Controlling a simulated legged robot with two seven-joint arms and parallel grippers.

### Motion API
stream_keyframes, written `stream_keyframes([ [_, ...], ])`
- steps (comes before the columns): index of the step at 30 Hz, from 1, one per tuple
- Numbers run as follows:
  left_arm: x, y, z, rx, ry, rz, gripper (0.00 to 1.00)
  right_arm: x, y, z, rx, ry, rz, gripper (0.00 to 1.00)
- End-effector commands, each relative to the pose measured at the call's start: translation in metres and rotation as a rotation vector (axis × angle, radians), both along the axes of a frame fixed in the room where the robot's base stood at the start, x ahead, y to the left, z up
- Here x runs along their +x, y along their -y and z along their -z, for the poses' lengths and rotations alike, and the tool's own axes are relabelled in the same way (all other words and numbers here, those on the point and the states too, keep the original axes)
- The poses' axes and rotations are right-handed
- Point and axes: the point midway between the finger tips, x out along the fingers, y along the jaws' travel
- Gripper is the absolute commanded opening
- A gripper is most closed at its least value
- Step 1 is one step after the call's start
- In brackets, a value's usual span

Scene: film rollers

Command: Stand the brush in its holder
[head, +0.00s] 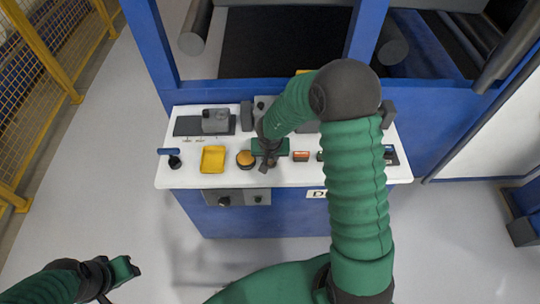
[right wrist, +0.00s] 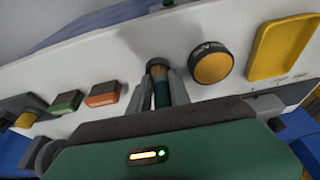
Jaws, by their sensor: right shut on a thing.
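My right gripper (head: 266,162) is over the white control panel, between the round orange button and the red button. In the right wrist view its two grey fingers (right wrist: 163,92) are shut on the brush (right wrist: 161,94), which shows a dark green handle and a tan band. A dark rounded part (right wrist: 157,65) shows at the brush's far end, close to the panel. I cannot tell whether it is the bristles or the holder's rim; no other holder is clear. My left gripper (head: 128,271) is at the lower left, away from the panel, its jaws unclear.
The white panel (head: 184,178) carries a yellow tray (head: 212,159), an orange button (head: 246,158), a red button (head: 301,156) and a blue-handled lever (head: 168,151). Blue machine posts and rollers stand behind. A yellow fence (head: 50,55) is at the left. The floor in front is clear.

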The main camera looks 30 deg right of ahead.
Motion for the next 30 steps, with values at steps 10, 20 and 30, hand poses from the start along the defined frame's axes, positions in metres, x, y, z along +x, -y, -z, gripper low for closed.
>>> stream_keyframes([
  [10,-0.0001,0.0000,-0.0046,0.000,0.000,0.000,0.36,-0.0007,0.0003,0.0001,0.001,-0.001,0.000,0.00],
  [20,0.0000,0.0000,-0.0081,0.000,0.000,0.000,0.36,-0.0013,0.0007,0.0029,0.000,0.000,0.000,0.00],
  [30,0.0000,0.0000,-0.0080,0.000,0.000,0.000,0.36,-0.0013,0.0007,0.0029,0.000,0.000,0.000,0.49],
])
